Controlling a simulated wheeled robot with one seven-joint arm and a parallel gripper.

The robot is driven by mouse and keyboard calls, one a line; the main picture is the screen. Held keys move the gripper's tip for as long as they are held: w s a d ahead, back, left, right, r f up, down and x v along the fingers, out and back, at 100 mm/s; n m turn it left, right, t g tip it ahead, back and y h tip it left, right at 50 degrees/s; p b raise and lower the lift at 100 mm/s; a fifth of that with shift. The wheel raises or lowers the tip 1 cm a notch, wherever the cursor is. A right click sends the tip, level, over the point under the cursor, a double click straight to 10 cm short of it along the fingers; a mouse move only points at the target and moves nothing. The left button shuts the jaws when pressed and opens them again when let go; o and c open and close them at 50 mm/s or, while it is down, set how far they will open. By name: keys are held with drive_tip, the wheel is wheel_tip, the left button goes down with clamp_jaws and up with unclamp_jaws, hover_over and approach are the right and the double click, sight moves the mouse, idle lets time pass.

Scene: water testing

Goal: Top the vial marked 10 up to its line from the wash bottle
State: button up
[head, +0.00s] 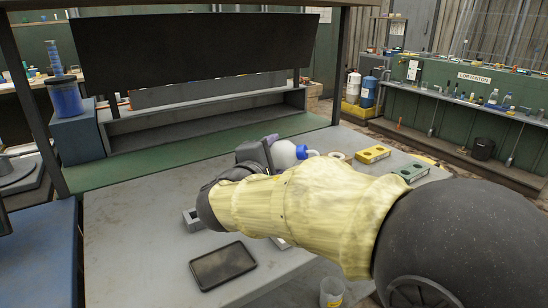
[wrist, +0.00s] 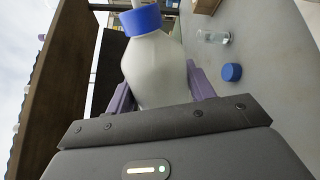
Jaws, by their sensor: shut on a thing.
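My gripper (wrist: 160,85) is shut on the wash bottle (wrist: 155,65), a white bottle with a blue cap, its body between the purple fingers. In the head view the wash bottle (head: 283,154) shows beyond my gripper (head: 266,150), its blue cap pointing right. A clear vial (wrist: 213,37) is on the grey table in the wrist view, apart from the bottle and to its right. A loose blue cap (wrist: 231,72) lies near the vial. No number or line is readable on the vial. My arm hides part of the table in the head view.
A yellow block with holes (head: 372,154) and a green one (head: 410,172) stand on the table's right side. A black tray (head: 222,265) lies in front, and a clear cup (head: 332,291) is at the near edge. A dark panel (head: 200,45) overhangs the back. The table's left is mostly clear.

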drive_tip(key=shift+w+f+b, duration=0.15)
drive_tip(key=shift+f+b, duration=1.45)
drive_tip(key=shift+f, duration=0.25)
drive_tip(key=shift+s+a+r, duration=0.1)
drive_tip(key=shift+s+a, duration=0.05)
drive_tip(key=shift+s, duration=0.05)
drive_tip(key=shift+d, duration=0.25)
drive_tip(key=shift+a+b, duration=0.2)
drive_tip(key=shift+b, duration=0.1)
